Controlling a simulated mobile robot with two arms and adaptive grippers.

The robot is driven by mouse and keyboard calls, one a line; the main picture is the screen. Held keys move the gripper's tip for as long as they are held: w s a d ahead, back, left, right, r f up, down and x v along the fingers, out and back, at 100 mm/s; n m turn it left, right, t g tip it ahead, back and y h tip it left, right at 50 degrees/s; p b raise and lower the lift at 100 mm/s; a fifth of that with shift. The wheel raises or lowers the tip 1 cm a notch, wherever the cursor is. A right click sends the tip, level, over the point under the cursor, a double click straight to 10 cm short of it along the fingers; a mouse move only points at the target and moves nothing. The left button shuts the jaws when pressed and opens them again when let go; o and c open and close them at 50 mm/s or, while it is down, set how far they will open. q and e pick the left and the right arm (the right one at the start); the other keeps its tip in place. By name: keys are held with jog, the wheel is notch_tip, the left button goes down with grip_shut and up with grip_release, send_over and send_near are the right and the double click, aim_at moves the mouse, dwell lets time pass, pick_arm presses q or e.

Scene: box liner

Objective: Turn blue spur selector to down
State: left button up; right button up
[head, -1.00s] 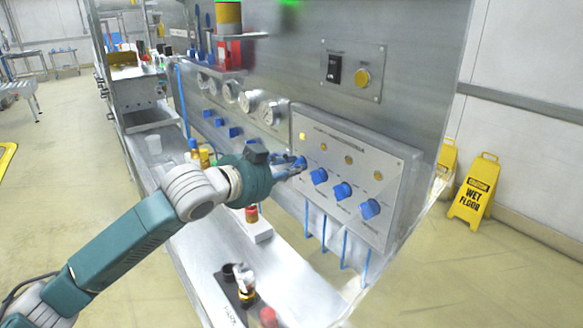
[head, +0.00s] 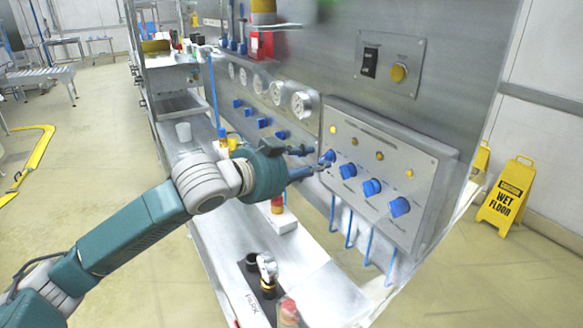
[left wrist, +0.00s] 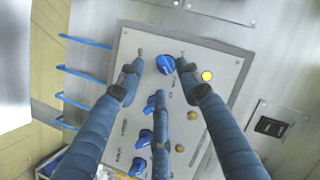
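A grey control panel (head: 385,165) carries a row of blue selector knobs, each below a small yellow lamp. My left gripper (head: 312,162) is at the leftmost blue knob (head: 328,157), its fingers spread. In the left wrist view, that knob (left wrist: 165,64) shows between the tips of the two outer fingers of the gripper (left wrist: 161,66). The third finger points at it from below. I see no clear contact, and the fingers look open and empty. The labels are too small to read, so I cannot tell which knob is the spur selector. My right gripper is not in view.
A switch plate with a black rocker (head: 370,63) and a yellow button (head: 399,73) is above the panel. Pressure gauges (head: 277,93) and smaller blue knobs are to the left. Blue tubes hang below. A steel shelf (head: 235,245) holds fittings. A wet-floor sign (head: 507,193) stands at right.

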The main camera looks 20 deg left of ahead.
pick_arm(q)
jog(key=v, duration=0.8)
jog(key=shift+s, duration=0.2)
jog(key=shift+a, duration=0.1)
